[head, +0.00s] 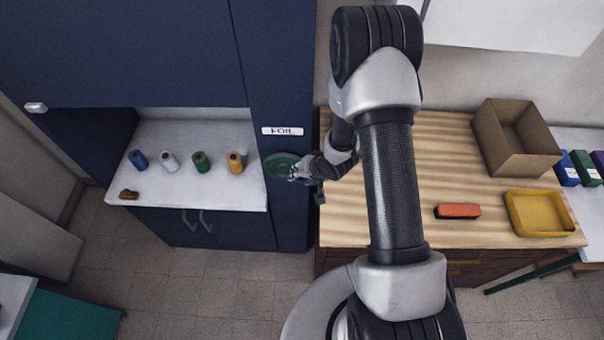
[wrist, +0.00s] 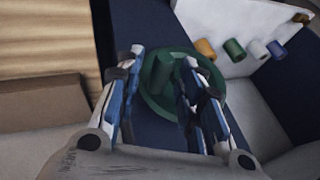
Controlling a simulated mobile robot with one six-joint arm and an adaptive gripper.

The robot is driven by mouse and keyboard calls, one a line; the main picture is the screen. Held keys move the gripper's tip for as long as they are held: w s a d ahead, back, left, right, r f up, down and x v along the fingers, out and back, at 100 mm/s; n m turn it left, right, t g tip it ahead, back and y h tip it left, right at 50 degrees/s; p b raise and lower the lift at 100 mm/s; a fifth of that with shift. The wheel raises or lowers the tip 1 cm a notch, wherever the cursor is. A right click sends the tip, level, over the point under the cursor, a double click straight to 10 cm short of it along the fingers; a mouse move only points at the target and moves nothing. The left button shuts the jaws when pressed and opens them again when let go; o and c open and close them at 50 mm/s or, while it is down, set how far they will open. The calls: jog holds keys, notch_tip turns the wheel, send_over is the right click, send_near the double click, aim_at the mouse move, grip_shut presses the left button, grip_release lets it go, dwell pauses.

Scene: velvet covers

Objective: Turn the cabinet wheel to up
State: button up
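The cabinet wheel is a green disc (head: 281,164) on the narrow dark blue panel under the FOIL label, left of the wooden bench. In the wrist view the wheel (wrist: 208,75) shows with a raised green handle (wrist: 163,72) standing out from it. My gripper (head: 298,172) is at the right side of the wheel in the head view. In the wrist view my gripper (wrist: 162,60) is open, with its fingers on either side of the handle. A gap shows on the left side; contact on the right cannot be told. My gripper hides part of the wheel.
A white shelf (head: 225,190) left of the wheel bears several coloured spools and a small brown item (head: 129,194). The wooden bench (head: 470,145) holds a cardboard box (head: 490,135), a yellow tray (head: 512,215) and an orange-black block (head: 458,211).

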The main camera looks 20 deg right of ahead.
jog(key=shift+r, duration=0.1)
jog(key=v, duration=1.1)
jog(key=shift+s+r, duration=0.3)
jog(key=shift+r, duration=0.05)
jog(key=s+d+r+n+h+b, duration=0.2)
jog(key=s+d+r+h+b, duration=0.4)
jog(key=b, duration=0.7)
jog(key=s+a+n+y+b, duration=0.1)
jog(key=s+a+b, duration=0.3)
jog(key=s, duration=0.3)
jog(key=s+a+n+g+y+b, duration=0.1)
jog(key=s+a+y+b, duration=0.1)
jog(key=s+a+b, duration=0.2)
jog(key=s+a, duration=0.1)
jog(key=s, duration=0.2)
jog(key=shift+s+a+f+n+b, duration=0.25)
jog(key=shift+s+f+n+b, duration=0.05)
jog(key=shift+s, duration=0.1)
